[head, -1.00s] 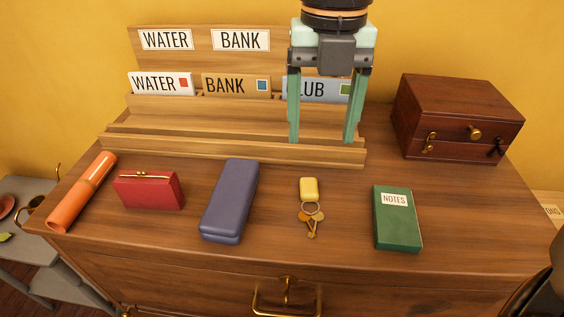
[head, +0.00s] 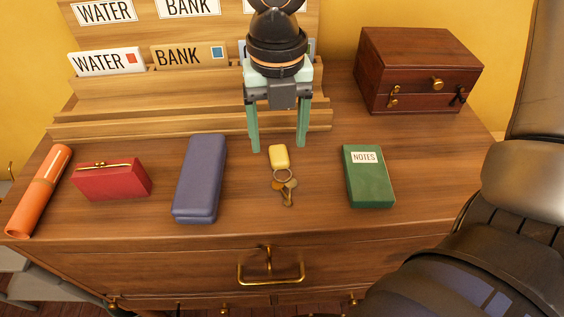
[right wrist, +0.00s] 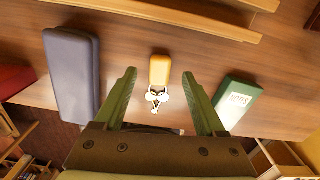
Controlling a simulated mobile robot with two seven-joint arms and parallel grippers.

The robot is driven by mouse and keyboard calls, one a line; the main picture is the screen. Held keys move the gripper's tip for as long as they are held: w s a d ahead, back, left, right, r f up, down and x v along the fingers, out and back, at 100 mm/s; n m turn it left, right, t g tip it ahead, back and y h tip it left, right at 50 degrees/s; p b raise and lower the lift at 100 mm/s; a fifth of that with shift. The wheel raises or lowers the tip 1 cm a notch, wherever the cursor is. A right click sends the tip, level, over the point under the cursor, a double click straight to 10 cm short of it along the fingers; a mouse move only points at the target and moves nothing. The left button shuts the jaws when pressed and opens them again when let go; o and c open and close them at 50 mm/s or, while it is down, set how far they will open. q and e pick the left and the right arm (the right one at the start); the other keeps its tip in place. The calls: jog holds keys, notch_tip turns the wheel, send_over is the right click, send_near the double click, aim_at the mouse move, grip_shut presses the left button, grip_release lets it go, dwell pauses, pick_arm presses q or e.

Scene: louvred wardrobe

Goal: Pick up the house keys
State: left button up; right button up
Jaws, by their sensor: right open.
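The house keys (head: 287,190) lie on the dresser top, on a ring with a yellow fob (head: 279,157). In the right wrist view the yellow fob (right wrist: 160,70) and the keys (right wrist: 155,102) show between the fingers. My right gripper (head: 278,148) is open and empty, with its green fingers pointing down near the fob, one on each side of it in the picture. It seems to be above the dresser top; its exact height is hard to tell. My left gripper is in neither view.
A blue-grey case (head: 201,178) lies left of the keys, and a green notes book (head: 368,177) lies right. A red purse (head: 111,180) and orange tube (head: 40,190) are farther left. Behind stand a wooden letter rack (head: 150,90) and a brown box (head: 417,70).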

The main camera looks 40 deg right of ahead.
jog(key=shift+f, duration=1.15)
grip_shut()
